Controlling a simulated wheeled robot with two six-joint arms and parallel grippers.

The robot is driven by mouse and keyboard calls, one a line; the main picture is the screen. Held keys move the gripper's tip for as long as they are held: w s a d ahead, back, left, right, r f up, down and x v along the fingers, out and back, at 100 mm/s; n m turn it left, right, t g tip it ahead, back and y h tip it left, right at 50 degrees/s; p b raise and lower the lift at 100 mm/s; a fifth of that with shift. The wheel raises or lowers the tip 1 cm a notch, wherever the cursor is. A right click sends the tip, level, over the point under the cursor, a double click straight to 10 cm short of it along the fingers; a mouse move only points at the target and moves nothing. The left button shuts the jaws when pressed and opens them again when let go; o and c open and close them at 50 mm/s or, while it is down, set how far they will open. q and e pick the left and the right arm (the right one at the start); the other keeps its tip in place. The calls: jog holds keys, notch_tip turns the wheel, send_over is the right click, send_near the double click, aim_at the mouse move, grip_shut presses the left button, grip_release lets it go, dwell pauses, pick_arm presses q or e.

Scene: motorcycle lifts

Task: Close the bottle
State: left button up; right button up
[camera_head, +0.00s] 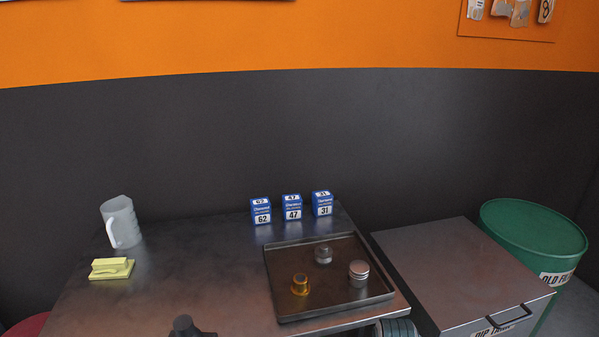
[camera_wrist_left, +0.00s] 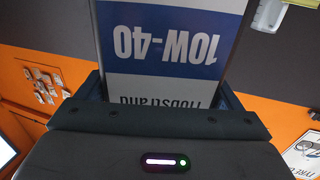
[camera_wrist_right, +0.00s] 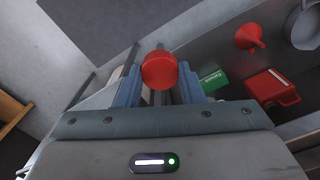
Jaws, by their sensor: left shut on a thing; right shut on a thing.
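My left gripper (camera_wrist_left: 161,88) is shut on a grey, white and blue oil bottle (camera_wrist_left: 168,50), seen in the left wrist view. Its label reads 10W-40 and appears upside down there. The bottle's mouth is out of view. My right gripper (camera_wrist_right: 160,82) is shut on a round red cap (camera_wrist_right: 159,70) in the right wrist view. The cap sits between the two fingertips, and no bottle shows against it. Neither the bottle nor the cap can be made out in the head view, so how far apart they are cannot be told.
The workbench (camera_head: 190,270) holds a white jug (camera_head: 121,222), a yellow block (camera_head: 111,268), three blue boxes (camera_head: 292,207) and a metal tray (camera_head: 335,312) with small parts. A green bin (camera_head: 535,232) stands right. A red funnel (camera_wrist_right: 250,37) and red can (camera_wrist_right: 271,87) show in the right wrist view.

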pick_arm(q)
jog(key=shift+d+r, duration=0.1)
jog(key=shift+r, duration=0.1)
jog(key=w+d+r+m+g+h, duration=0.3)
jog(key=w+d+m+g+h, duration=0.2)
jog(key=d+h, duration=0.3)
jog(key=w+d+r+m+g+h, duration=0.3)
jog(key=d+m+h, duration=0.4)
jog(key=d, duration=0.3)
jog(key=shift+w+m+g+h, duration=0.3)
jog(key=shift+w+g+h, duration=0.2)
jog(key=shift+w+g, duration=0.4)
jog(key=shift+s+d, duration=0.1)
